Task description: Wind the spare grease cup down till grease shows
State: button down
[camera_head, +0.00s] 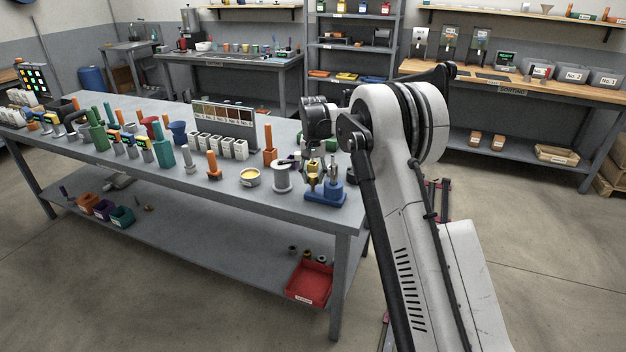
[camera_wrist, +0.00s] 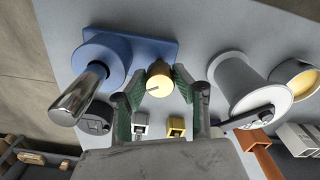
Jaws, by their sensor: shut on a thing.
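The grease cup (camera_wrist: 159,84) is a small brass cup with a dark line across its pale top. It stands on a blue base (camera_wrist: 150,48) in the wrist view, and the base also shows in the head view (camera_head: 325,197) near the right end of the bench. My gripper (camera_wrist: 160,76) is shut on the cup from above, with a green-padded finger on each side. A shiny steel post (camera_wrist: 78,95) rises from the same base beside the cup. The cup's lower part is hidden, and I cannot make out any grease.
A white spool (camera_wrist: 236,82) stands close to the cup, with a tin of yellow contents (camera_head: 250,178) beyond it. Several bottles and tools crowd the bench (camera_head: 285,212) to the left. A red bin (camera_head: 309,284) sits on the lower shelf.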

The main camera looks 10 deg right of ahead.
jog(key=m, duration=0.4)
jog(key=shift+b, duration=0.4)
jog(key=shift+m, duration=2.1)
jog(key=c, duration=1.4)
grip_release()
jog(key=shift+o, duration=0.2)
jog(key=shift+n, duration=0.4)
